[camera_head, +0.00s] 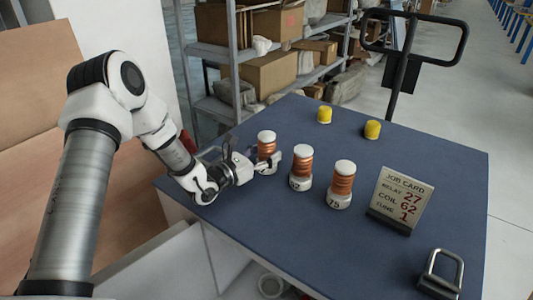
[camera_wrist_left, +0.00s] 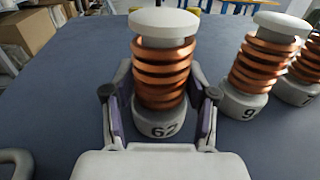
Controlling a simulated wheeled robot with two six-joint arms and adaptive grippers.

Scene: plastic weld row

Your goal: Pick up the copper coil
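A copper coil (camera_head: 267,145) with a white cap and a pale base stands upright on the blue table at the left end of a row. In the left wrist view, this coil (camera_wrist_left: 161,75) shows 62 on its base. My left gripper (camera_head: 262,160) is low at the coil, with one finger on either side of it. In the left wrist view, the fingers of my gripper (camera_wrist_left: 160,108) flank the lower coil and look open, with small gaps at the base. My right gripper is not in view.
Two similar coils, the middle one (camera_head: 301,168) and one marked 75 (camera_head: 341,184), stand to the right. A job card (camera_head: 400,198) reads coil 62. Two yellow cylinders (camera_head: 324,115) (camera_head: 372,129) stand behind. A metal shackle-shaped object (camera_head: 441,272) is at front right. The table's (camera_head: 300,240) front is clear.

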